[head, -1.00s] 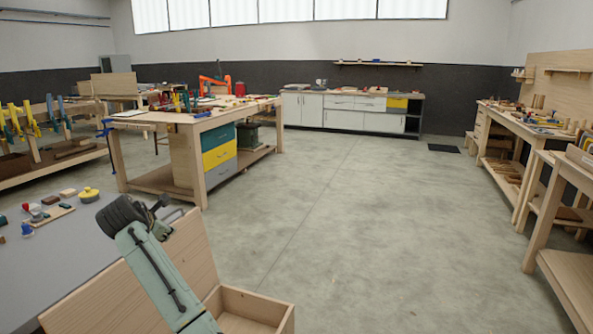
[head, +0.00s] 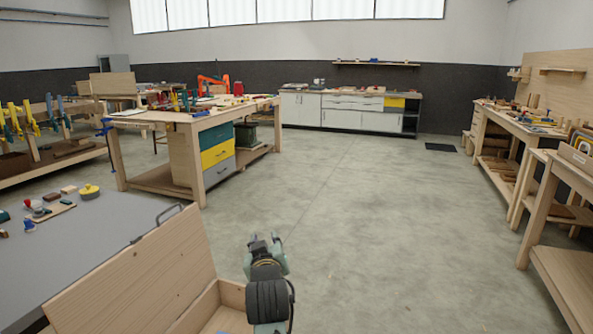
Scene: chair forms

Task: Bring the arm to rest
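My arm reaches up from the bottom middle of the head view. Its dark ribbed wrist and pale green parts show over the floor and the right side of an open wooden box. My gripper (head: 264,241) is at the far end, small and pointing away from the camera. I cannot make out whether its fingers are open or shut. I see no object held in it.
The wooden box's raised lid (head: 135,280) stands left of my arm, beside a grey tabletop (head: 85,250) with small items, including a yellow knob (head: 89,190). A workbench (head: 197,125) stands beyond. Open floor (head: 370,220) lies ahead and right.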

